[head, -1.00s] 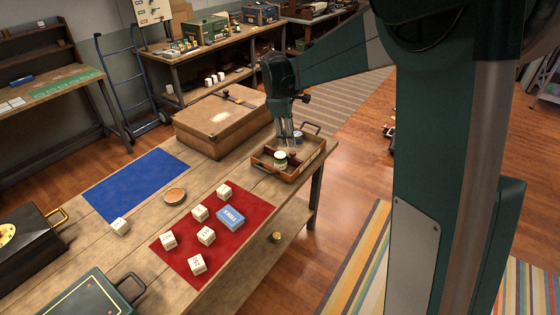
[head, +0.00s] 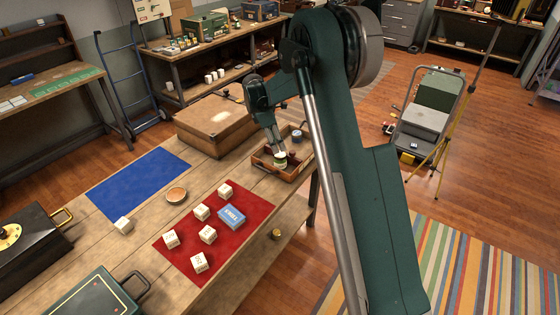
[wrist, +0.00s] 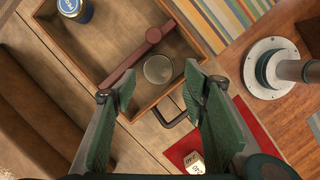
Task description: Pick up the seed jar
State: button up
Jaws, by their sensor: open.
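A small jar with a pale round lid and a green side, which looks like the seed jar (head: 281,160), stands in a shallow wooden tray (head: 262,167) at the table's far right corner. In the wrist view its round top (wrist: 158,69) shows just ahead of the gap between the fingertips. My gripper (head: 279,149) is open, pointing down over the tray close to the jar. In the wrist view the green fingers (wrist: 163,92) are apart, with nothing held. I cannot tell whether a finger touches the jar.
A blue tin (wrist: 75,8) and a dark red bar-shaped thing (wrist: 128,65) share the tray. A black handle (wrist: 178,117) stands at the tray's end. A brown case (head: 212,125) lies just left of the tray. White blocks and a blue box (head: 231,216) rest on a red mat (head: 190,250).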

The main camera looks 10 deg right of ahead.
aim_at(280, 154)
jog(key=shift+w+a+f, duration=0.1)
jog(key=shift+w+f, duration=0.15)
jog(key=shift+f, duration=0.25)
jog(key=shift+f, duration=0.1)
jog(key=shift+x, duration=1.2)
jog(key=shift+f, duration=0.1)
jog(key=shift+x, duration=2.5)
jog(key=shift+s+a, duration=0.15)
jog(key=shift+c, duration=0.7)
jog(key=c, duration=0.6)
